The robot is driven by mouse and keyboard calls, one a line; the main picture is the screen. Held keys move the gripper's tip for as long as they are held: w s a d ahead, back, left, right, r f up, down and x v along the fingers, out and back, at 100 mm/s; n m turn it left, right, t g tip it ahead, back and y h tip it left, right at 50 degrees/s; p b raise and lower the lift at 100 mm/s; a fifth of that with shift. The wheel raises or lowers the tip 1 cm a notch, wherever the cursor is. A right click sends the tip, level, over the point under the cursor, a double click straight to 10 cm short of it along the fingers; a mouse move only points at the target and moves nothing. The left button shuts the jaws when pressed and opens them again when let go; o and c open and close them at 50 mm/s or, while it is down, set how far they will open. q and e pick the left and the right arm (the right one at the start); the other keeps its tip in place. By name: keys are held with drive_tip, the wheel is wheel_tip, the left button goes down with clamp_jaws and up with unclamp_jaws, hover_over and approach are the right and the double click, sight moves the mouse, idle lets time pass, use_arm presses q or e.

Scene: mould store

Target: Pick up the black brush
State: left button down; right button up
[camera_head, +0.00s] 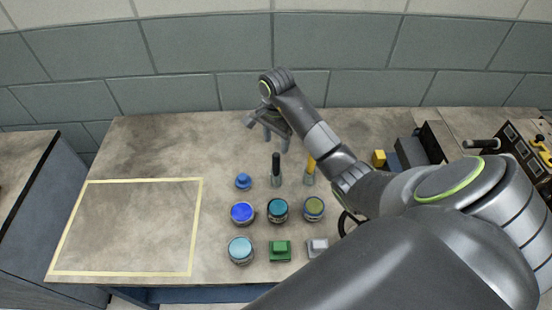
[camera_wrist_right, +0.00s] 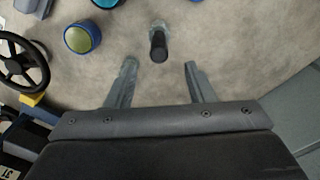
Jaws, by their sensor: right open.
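The black brush (camera_head: 276,165) stands upright on the bench, with a dark handle on top and a grey lower part. It also shows in the right wrist view (camera_wrist_right: 158,45), seen from above, just beyond the gap between the fingertips. My right gripper (camera_head: 275,138) is above and behind the brush, with its fingers pointing down. In the right wrist view the gripper (camera_wrist_right: 160,72) is open, with nothing between its fingers. My left gripper is in neither view.
A yellow-handled tool (camera_head: 310,166) stands close right of the brush. A blue knob-like piece (camera_head: 243,181), several round jars (camera_head: 278,210), a green block (camera_head: 280,250) and a grey block (camera_head: 317,247) are nearby. The taped rectangle (camera_head: 198,215) at left is empty. A wall (camera_head: 180,55) stands behind.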

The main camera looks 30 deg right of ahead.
sight(276, 155)
wheel_tip(276, 155, down, 6)
drive_tip(key=b, duration=0.5)
drive_tip(key=shift+f+b, duration=0.6)
drive_tip(key=shift+b, duration=0.1)
drive_tip(key=shift+d+f, duration=0.1)
drive_tip(key=shift+f, duration=1.8)
clamp_jaws()
drive_tip(key=shift+r, duration=0.1)
